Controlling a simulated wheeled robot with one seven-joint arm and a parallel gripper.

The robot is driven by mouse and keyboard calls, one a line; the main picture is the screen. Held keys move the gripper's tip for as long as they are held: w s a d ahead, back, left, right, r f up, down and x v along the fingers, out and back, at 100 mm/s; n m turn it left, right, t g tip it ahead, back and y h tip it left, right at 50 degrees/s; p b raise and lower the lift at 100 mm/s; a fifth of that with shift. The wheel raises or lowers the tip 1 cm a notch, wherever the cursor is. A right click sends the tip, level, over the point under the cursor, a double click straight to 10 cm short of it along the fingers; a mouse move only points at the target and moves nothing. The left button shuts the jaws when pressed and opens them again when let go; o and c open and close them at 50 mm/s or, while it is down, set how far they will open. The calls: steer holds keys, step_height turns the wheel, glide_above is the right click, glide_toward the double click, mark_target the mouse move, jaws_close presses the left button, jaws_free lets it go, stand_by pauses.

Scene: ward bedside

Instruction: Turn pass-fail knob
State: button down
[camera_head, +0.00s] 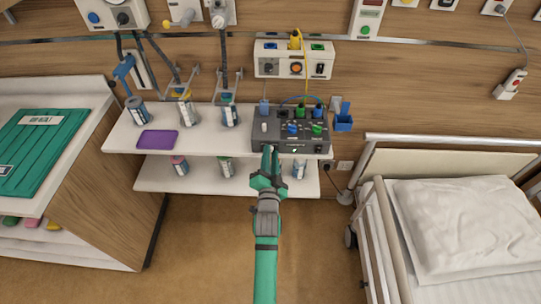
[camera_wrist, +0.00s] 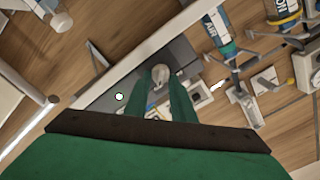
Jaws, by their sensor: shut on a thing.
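A dark grey test box (camera_head: 291,142) sits at the right end of the upper white shelf. Its top carries a white knob (camera_head: 264,127), a blue knob (camera_head: 292,129) and a green knob (camera_head: 317,129). My gripper (camera_head: 270,150) reaches up to the box's front left side. In the wrist view its two green fingers stand on either side of a pale round knob (camera_wrist: 160,75) and are shut on it. The box's dark panel (camera_wrist: 110,96) shows around them. Any pass-fail marking is too small to read, and my fingers hide part of the box front.
A purple tray (camera_head: 158,140) and several bottles stand left of the box. A blue holder (camera_head: 343,123) is on the wall to its right. A bed (camera_head: 440,225) stands at the right and a cabinet (camera_head: 95,215) at the left, with open floor between.

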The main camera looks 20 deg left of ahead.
steer(key=shift+a, duration=0.1)
stand_by(0.3)
steer(key=c, duration=1.5)
jaws_free()
steer(key=v, duration=1.1)
steer(key=shift+w, duration=0.1)
